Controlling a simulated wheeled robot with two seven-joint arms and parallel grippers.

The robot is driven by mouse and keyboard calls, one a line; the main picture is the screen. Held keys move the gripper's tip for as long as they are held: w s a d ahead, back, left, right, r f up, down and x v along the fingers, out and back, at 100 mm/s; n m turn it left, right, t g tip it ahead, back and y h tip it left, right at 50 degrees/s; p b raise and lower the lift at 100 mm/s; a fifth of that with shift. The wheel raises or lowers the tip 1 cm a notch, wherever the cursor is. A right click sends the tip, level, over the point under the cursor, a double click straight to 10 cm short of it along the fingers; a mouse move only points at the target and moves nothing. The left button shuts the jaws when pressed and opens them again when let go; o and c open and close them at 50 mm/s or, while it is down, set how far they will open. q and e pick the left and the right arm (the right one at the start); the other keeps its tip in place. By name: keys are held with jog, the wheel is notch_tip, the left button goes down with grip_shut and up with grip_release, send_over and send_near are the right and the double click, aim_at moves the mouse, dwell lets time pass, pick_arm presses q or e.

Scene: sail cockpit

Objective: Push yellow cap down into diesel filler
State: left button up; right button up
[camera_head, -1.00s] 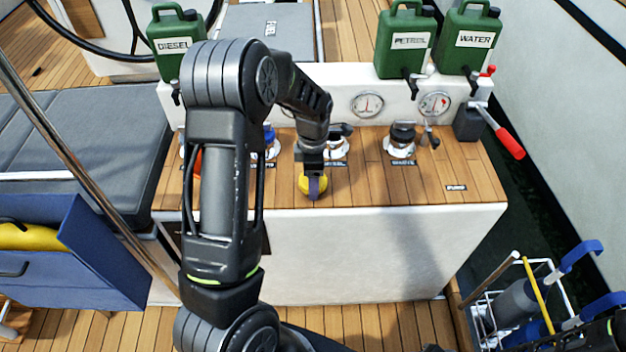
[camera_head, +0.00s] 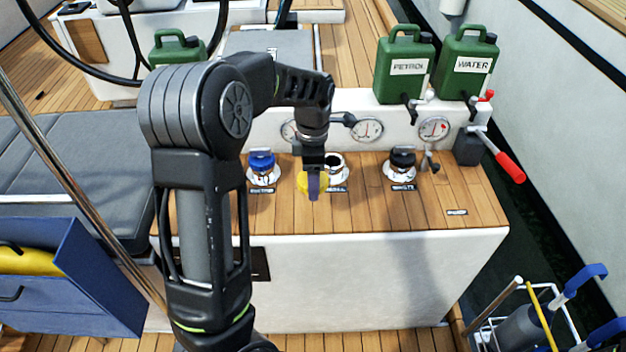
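My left gripper (camera_head: 314,184) is shut on the yellow cap (camera_head: 303,183), with one purple-tinted finger in front of it. The diesel filler (camera_head: 335,163) is the uncapped middle fitting on the wooden deck panel, with its label (camera_head: 338,189) partly hidden. The cap overlaps the filler's left front side in the picture and looks beside the opening, not seated in it. The exact height of the cap over the deck cannot be told. My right gripper is out of view.
A blue-capped filler (camera_head: 262,166) stands left of the diesel filler and a black-capped one (camera_head: 402,162) right. Gauges (camera_head: 366,130) line the white wall behind, with green petrol (camera_head: 403,68) and water (camera_head: 467,57) cans on top.

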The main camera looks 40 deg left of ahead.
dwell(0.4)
pick_arm(q)
jog(key=shift+r+p, duration=1.4)
jog(key=shift+r, duration=0.1)
